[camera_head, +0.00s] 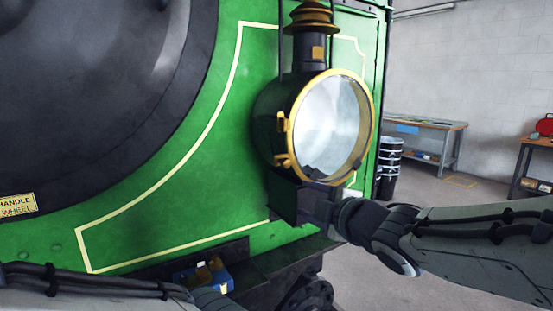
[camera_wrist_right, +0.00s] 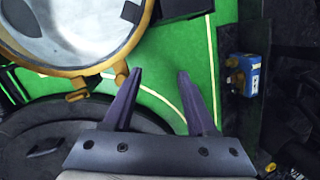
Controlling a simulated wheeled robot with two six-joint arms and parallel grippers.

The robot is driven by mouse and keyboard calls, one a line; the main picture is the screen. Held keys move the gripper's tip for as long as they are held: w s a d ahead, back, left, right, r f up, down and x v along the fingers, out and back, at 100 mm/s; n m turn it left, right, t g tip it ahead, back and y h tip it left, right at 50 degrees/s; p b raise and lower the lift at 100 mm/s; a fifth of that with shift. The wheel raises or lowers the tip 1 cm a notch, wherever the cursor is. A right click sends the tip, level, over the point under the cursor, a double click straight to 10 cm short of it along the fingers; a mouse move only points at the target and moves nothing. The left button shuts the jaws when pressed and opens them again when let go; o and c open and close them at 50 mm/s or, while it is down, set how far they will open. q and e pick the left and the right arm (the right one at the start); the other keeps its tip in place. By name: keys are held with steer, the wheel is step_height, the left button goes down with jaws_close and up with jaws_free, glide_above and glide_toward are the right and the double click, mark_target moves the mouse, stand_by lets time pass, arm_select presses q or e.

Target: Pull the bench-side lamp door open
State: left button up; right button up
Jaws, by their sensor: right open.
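The lamp (camera_head: 268,115) is a dark round housing on the green tram front, with a chimney on top. Its round glass door (camera_head: 330,125) has a brass rim and looks closed against the housing, with brass fittings (camera_head: 283,160) on its left side. My right gripper (camera_head: 320,178) is at the door's lower edge. In the right wrist view, the right gripper (camera_wrist_right: 158,74) is open, with only green panel showing between its fingers. One fingertip is close to the brass rim (camera_wrist_right: 62,71); I cannot tell whether they touch. My left gripper is out of view.
A blue box with brass parts (camera_head: 205,274) sits low on the tram front; it also shows in the right wrist view (camera_wrist_right: 243,75). A workbench (camera_head: 425,128), a dark drum (camera_head: 387,165) and a second table (camera_head: 538,150) stand right. Open floor lies between.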

mark_target(279, 165)
step_height(279, 165, up, 6)
steer(key=f+n+y, duration=0.1)
steer(key=n+y, duration=0.2)
steer(key=n, duration=0.2)
steer(key=shift+t, duration=0.3)
steer(key=x, duration=0.3)
steer(key=p+x, duration=0.1)
steer(key=x, duration=0.3)
steer(key=p+x, duration=0.1)
steer(key=x, duration=0.2)
steer(key=shift+w+a+r, duration=0.25)
steer(key=shift+a+r, duration=0.15)
jaws_close()
steer(key=shift+r, duration=0.25)
